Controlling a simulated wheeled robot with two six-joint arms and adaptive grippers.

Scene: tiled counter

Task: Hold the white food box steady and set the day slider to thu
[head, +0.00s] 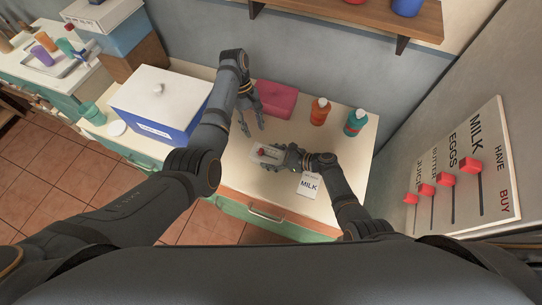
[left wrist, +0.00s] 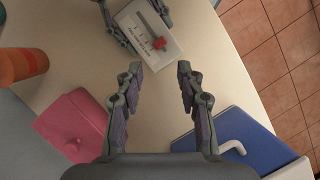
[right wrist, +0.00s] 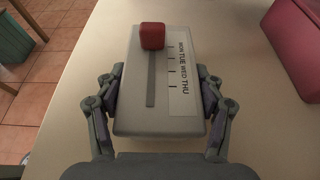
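The white food box (head: 258,156) is small and flat on the counter. Its red slider knob (right wrist: 152,36) stands at the MON end of the slot, far from the THU mark, in the right wrist view. My right gripper (right wrist: 159,72) has its fingers closed against both long sides of the box, towards the THU end. My left gripper (head: 254,127) is open and empty above the counter, behind the box in the head view. In the left wrist view, the box (left wrist: 138,28) and its knob (left wrist: 159,43) lie beyond the open fingertips (left wrist: 158,68).
A white-lidded blue container (head: 150,130) stands left of my left gripper. A pink box (head: 275,99), an orange bottle (head: 319,111) and a teal bottle (head: 355,123) stand at the back. A MILK card (head: 309,186) lies near my right gripper. A slider board (head: 470,180) is at right.

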